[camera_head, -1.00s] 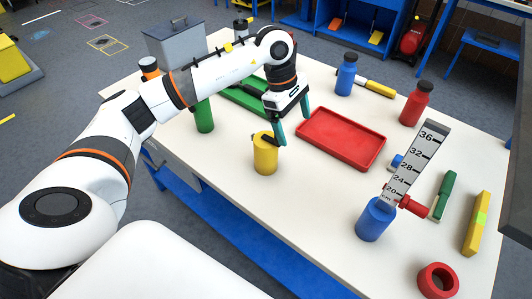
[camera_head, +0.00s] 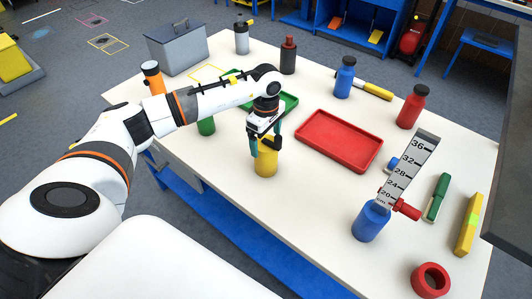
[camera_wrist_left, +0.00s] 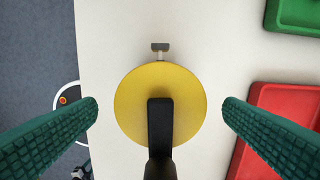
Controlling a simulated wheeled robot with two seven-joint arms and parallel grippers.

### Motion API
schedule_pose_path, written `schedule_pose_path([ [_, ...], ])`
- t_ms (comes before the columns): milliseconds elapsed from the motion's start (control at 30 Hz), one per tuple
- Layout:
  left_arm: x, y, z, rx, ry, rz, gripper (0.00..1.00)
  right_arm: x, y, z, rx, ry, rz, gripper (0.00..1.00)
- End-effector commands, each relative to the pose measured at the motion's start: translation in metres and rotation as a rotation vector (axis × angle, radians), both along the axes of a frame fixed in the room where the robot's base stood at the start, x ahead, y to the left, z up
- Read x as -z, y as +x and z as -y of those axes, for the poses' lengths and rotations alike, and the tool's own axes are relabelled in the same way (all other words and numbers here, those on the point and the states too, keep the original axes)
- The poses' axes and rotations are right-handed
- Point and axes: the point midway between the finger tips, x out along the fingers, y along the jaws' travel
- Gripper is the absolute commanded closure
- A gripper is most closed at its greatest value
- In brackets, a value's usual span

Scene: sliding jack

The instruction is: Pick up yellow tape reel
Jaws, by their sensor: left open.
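The yellow tape reel (camera_head: 266,166) is an upright yellow cylinder near the table's front left edge. In the left wrist view its round yellow top (camera_wrist_left: 132,100) carries a dark bar, and a small grey tab sticks out at the upper side. My left gripper (camera_head: 265,147) points down over the reel, with its green fingers apart. In the wrist view the fingers are on the left and right of the reel, with a visible gap on each side. It holds nothing. My right gripper is not in view.
A red tray (camera_head: 340,141) lies right of the reel. A green tray (camera_head: 288,103) is partly behind my gripper, and a green cylinder (camera_head: 206,127) stands left. A blue reel (camera_head: 371,222) with a raised measuring tape (camera_head: 409,167) stands front right. Table around the yellow reel is mostly clear.

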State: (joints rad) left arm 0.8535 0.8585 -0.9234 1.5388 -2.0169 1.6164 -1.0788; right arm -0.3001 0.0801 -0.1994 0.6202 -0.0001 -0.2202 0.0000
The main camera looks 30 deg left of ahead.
Motion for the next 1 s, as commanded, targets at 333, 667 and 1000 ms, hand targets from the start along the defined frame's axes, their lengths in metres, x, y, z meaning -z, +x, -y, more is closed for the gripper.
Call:
schedule_pose_path([
  [333, 0.017, 0.0, 0.0, -0.001, 0.0, 0.002, 0.09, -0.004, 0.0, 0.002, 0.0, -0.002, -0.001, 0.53],
  [667, 0.017, 0.0, 0.0, -0.001, 0.0, 0.002, 0.53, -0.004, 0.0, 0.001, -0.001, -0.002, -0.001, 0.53],
  [1000, 0.016, 0.001, 0.0, -0.001, -0.001, 0.004, 0.83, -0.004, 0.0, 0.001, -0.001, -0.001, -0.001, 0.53],
])
